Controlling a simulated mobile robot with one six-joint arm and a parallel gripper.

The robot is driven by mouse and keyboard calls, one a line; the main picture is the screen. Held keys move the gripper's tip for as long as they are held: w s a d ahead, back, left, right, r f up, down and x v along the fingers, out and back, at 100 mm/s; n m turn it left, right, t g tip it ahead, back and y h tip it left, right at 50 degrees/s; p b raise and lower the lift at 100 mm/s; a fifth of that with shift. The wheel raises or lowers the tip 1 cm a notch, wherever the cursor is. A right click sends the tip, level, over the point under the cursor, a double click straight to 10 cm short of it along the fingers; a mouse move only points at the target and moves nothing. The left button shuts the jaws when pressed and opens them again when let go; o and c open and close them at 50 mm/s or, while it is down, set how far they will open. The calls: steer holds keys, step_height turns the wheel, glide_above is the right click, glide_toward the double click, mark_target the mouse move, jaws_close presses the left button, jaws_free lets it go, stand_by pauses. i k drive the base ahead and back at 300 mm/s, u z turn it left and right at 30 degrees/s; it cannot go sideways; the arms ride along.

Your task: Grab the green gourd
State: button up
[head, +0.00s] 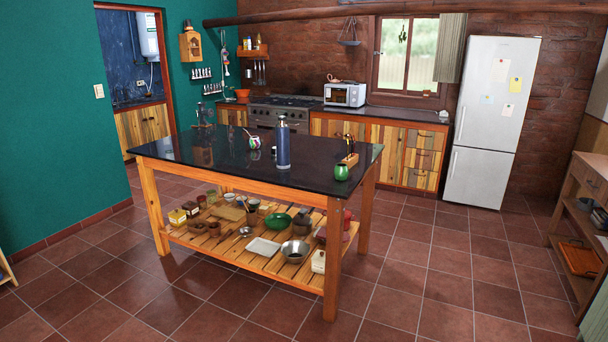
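A small, round green gourd (341,173) stands on the black top of the kitchen island (215,158), close to its front right corner. A wooden holder (349,160) with upright utensils is just behind it. A tall dark blue bottle (283,147) stands to its left on the same top. A second small cup-like thing (255,143), with pale, green and reddish colours, stands further left; its details are too small to tell. My gripper is not in view.
The island's lower slatted shelf (200,240) holds bowls, jars and a white tray (263,247). Tiled floor is clear in front and to the right. A white fridge (490,120) stands back right; a wooden shelf unit (580,200) is at the right edge.

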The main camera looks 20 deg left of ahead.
mark_target(341, 172)
steer(key=u, duration=0.75)
steer(key=k, duration=1)
steer(key=z, duration=0.05)
steer(key=i, duration=0.95)
steer(key=u, duration=0.05)
